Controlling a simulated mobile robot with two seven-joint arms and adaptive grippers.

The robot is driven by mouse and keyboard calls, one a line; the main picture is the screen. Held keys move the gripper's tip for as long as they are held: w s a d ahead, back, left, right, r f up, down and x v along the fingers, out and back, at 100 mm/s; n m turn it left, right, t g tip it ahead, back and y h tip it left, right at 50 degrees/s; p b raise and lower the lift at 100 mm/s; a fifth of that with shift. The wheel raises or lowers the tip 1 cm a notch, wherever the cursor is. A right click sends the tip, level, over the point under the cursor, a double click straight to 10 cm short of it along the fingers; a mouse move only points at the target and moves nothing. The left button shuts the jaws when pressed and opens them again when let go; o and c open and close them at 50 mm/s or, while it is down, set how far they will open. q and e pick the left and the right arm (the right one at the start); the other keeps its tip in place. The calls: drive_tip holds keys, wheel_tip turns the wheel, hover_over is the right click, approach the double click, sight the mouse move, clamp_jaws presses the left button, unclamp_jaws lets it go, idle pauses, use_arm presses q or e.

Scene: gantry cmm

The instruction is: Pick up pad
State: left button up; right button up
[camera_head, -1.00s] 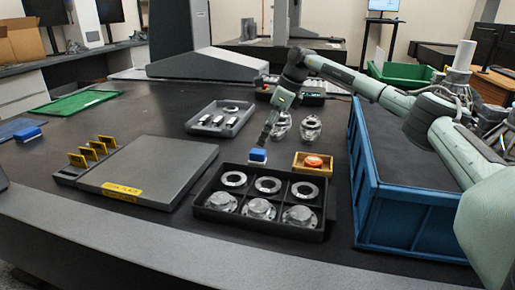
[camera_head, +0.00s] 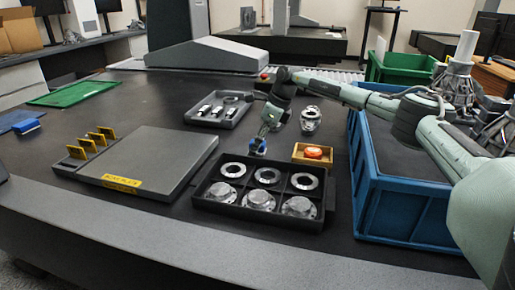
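A small blue pad (camera_head: 257,148) is on the dark table, just behind the black compartment tray. My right gripper (camera_head: 260,141) points down at it, with its fingertips at the pad and covering part of it. I cannot tell whether the fingers are open or shut on it. A second blue block (camera_head: 27,126) lies at the far left on a blue mat. My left gripper is not in view.
The black tray (camera_head: 329,205) holds metal rings and flanges. A wooden box (camera_head: 300,158) with an orange-red round part, a metal fitting (camera_head: 310,119), a grey tray (camera_head: 190,117) and a blue bin (camera_head: 356,190) stand close by. A grey plate (camera_head: 160,160) lies left.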

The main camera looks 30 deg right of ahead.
sight(251, 142)
drive_tip(key=c, duration=1.2)
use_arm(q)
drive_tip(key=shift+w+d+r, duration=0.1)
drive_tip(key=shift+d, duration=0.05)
use_arm(e)
drive_tip(key=shift+r, duration=0.55)
drive_tip(key=r, duration=0.3)
drive_tip(key=shift+a+r, duration=0.2)
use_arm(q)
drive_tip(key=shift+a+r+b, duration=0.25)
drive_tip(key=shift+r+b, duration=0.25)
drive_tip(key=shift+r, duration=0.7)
use_arm(e)
drive_tip(key=s+a+r, duration=0.1)
drive_tip(key=a+r, duration=0.1)
drive_tip(key=a, duration=0.1)
drive_tip(key=s+a+r, duration=0.2)
drive_tip(key=a, duration=0.1)
drive_tip(key=s+a+r, duration=0.2)
drive_tip(key=a, duration=0.2)
drive_tip(key=shift+s+r, duration=0.1)
drive_tip(key=shift+r, duration=0.2)
